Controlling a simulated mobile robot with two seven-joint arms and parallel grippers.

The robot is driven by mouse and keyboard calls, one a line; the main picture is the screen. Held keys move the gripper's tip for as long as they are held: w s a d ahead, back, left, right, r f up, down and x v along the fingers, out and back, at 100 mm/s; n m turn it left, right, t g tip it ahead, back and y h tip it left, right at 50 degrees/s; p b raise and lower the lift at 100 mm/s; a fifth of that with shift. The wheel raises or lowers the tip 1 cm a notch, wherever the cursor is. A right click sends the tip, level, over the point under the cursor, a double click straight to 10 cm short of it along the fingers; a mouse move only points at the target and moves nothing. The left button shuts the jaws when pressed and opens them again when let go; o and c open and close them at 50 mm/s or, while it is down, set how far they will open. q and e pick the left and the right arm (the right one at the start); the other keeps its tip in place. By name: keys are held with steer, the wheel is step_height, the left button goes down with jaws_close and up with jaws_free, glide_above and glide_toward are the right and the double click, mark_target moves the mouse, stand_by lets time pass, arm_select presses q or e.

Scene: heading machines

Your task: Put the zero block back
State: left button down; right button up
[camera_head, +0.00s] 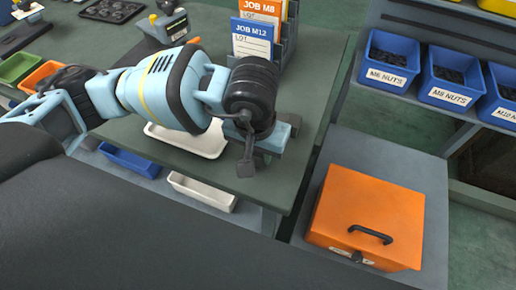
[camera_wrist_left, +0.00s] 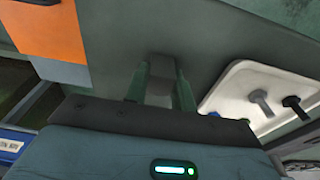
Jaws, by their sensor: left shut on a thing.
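My left gripper (camera_head: 246,160) hangs over the right part of the grey-green table (camera_head: 312,100), reaching in from the left. In the left wrist view its two greenish fingers (camera_wrist_left: 160,92) are shut on a small grey block (camera_wrist_left: 162,68), which I take for the zero block. The block also shows as a small dark piece below the gripper in the head view (camera_head: 246,169). I cannot tell whether it touches the table. My right gripper is not in view.
A white tray (camera_head: 187,143) lies beside my left arm; it holds bolts in the wrist view (camera_wrist_left: 235,78). A job card rack (camera_head: 290,40) stands behind. A small grey-blue device (camera_head: 168,25) stands at the back. An orange box (camera_head: 365,215) and blue nut bins (camera_head: 388,60) are at right.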

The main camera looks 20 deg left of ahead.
arm_select(q)
steer(key=shift+f, duration=0.2)
steer(key=c, duration=1.2)
jaws_free()
steer(key=shift+o, duration=0.2)
steer(key=shift+r, duration=0.15)
steer(key=shift+r, duration=0.25)
step_height(320, 180, up, 12)
steer(key=s, duration=0.1)
steer(key=shift+s+f, duration=0.2)
steer(key=shift+s, duration=0.05)
